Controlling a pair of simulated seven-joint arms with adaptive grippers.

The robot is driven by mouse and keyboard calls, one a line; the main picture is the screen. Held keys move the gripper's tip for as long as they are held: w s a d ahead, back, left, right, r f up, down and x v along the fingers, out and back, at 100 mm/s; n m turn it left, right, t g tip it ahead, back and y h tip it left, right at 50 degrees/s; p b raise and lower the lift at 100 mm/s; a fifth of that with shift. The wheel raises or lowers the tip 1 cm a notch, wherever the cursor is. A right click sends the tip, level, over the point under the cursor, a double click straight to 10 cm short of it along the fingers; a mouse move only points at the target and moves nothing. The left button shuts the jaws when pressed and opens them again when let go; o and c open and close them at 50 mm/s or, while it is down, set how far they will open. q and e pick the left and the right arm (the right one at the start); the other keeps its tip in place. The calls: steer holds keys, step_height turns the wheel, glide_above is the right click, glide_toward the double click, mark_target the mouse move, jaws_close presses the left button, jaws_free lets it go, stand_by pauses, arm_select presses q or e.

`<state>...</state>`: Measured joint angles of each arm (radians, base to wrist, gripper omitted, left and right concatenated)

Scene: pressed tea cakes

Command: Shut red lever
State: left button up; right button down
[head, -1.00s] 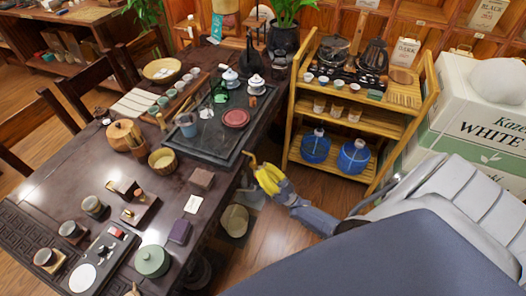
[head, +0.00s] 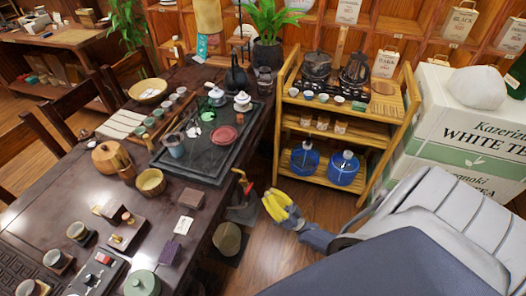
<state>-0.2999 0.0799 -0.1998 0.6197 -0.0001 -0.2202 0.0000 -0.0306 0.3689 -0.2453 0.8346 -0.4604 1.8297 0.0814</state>
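A small stand (head: 242,210) sits low beside the right edge of the dark tea table. A thin upright part with a reddish piece (head: 246,187) rises from it; this looks like the red lever, but it is small and its exact position is hard to tell. My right gripper (head: 268,205), with yellow fingers, is just right of the stand, with a visible gap to the reddish piece. The fingers lie close together in this view, and their opening is unclear. I see nothing held. My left gripper is not in view.
The dark table (head: 75,200) carries a tea tray (head: 190,165), cups and a green lidded pot (head: 141,283). A round piece (head: 227,238) stands low beside the table. A wooden shelf (head: 283,135) with blue jugs is behind my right gripper. Wooden floor between is clear.

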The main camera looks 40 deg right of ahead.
steer(key=shift+s+d+f, duration=0.15)
steer(key=shift+s+f, duration=0.2)
steer(key=shift+s, duration=0.1)
stand_by(0.3)
